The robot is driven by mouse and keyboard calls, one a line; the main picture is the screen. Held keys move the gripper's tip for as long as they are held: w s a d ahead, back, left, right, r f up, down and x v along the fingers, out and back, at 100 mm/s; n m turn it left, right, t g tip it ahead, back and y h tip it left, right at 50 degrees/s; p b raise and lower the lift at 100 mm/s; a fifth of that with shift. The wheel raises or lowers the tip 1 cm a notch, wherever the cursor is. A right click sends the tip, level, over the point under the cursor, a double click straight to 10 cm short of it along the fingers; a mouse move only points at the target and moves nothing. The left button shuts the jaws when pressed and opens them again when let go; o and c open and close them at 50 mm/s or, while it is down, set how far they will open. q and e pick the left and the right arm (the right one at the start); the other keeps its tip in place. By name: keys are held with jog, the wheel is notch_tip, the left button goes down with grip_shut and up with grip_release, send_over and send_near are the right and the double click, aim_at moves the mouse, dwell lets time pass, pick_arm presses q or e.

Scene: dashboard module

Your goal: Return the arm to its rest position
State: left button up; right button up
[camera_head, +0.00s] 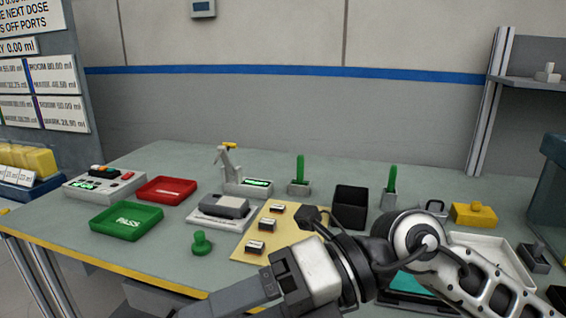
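My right arm (410,240) comes in from the lower right and bends across the front of the table. Its grey gripper (232,296) points down and left over the table's front edge, and its end reaches the bottom of the picture. I cannot tell whether its fingers are open or shut, and I see nothing clearly held. My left arm and gripper are not in view.
The table (140,160) holds a green PASS tray (126,222), a red tray (167,190), a scale (222,208), a yellow mat (285,225) with small parts, and a black bin (349,207). A white tray (495,250) is partly behind my arm. A shelf post (490,105) stands right.

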jog(key=w+d+r+m+t+y, duration=0.4)
jog(key=w+r+m+t+y, duration=0.2)
jog(key=r+m+t+y, duration=0.55)
jog(key=w+d+f+m+t+h, duration=0.4)
jog(key=d+f+m+t+h, duration=0.25)
jog(key=m+h, duration=0.45)
jog(key=w+d+f+m+t+h, duration=0.45)
jog(key=m+t+h, duration=0.35)
jog(key=m, duration=0.5)
jog(key=s+d+f+m+g+h, duration=0.2)
jog(key=d+f+m+g+h, duration=0.15)
jog(key=f, duration=0.45)
jog(key=s+d+f+m+g+h, duration=0.25)
jog(key=d+f+g, duration=0.2)
jog(key=f, duration=0.45)
jog(key=s+d+f+g, duration=0.2)
jog(key=s+f+g, duration=1)
jog(key=s, duration=0.6)
jog(key=w+a+f+t+y, duration=0.2)
jog(key=w+a+f+t, duration=0.3)
jog(key=w+f+t, duration=0.1)
jog(key=shift+w+a+f+t, duration=0.2)
jog(key=shift+w+a+t, duration=0.3)
jog(key=shift+t, duration=0.7)
